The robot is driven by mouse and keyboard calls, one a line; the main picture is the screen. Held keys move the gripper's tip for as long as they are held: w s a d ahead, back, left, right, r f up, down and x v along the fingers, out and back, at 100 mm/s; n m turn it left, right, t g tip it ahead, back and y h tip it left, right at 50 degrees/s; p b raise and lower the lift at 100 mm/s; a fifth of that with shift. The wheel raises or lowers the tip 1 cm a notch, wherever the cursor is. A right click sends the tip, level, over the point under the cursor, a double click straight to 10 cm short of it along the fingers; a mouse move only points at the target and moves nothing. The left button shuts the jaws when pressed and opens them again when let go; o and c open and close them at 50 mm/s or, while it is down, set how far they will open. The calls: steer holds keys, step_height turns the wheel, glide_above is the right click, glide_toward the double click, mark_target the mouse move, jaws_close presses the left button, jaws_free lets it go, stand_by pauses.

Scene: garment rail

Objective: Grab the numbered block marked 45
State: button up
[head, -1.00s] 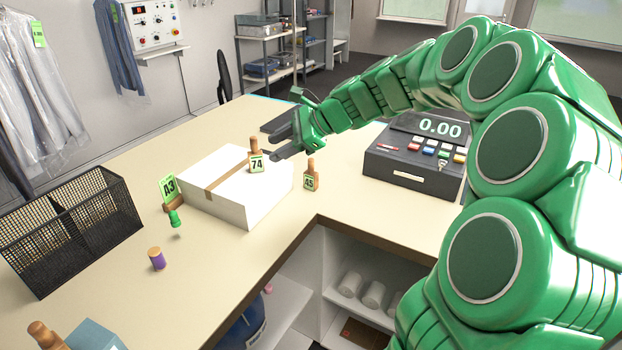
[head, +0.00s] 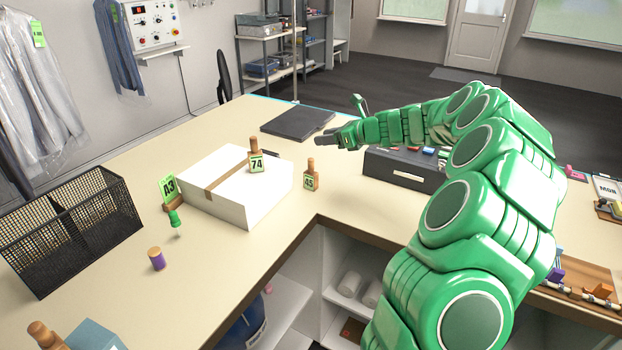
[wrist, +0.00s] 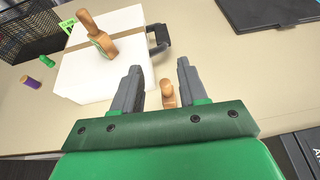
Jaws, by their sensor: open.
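The block marked 45 (head: 310,181) stands upright on the counter, just right of the white box. It is a small wooden block with a knob handle and a green label. In the wrist view its wooden top (wrist: 168,92) shows between the open fingers, near the right one, and its label is hidden. My gripper (head: 325,138) is open and empty, above and behind the block in the head view. The gripper's two dark fingers (wrist: 157,80) point forward in the wrist view. A similar block marked 74 (head: 256,160) stands on the white box (head: 225,205).
A dark flat pad (head: 297,122) lies behind the box. An A3 sign (head: 168,187), a green piece (head: 175,218), a purple cylinder (head: 156,259) and a black mesh basket (head: 100,225) are at left.

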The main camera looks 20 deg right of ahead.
glide_toward(307, 175)
steer(key=w+f, duration=0.1)
steer(key=w+a+f, duration=0.1)
steer(key=w, duration=0.1)
steer(key=shift+w+f, duration=0.15)
steer(key=shift+w, duration=0.15)
steer(key=shift+x, duration=3.8)
steer(key=shift+s+a, duration=0.1)
steer(key=shift+a, duration=0.05)
steer(key=c, duration=0.7)
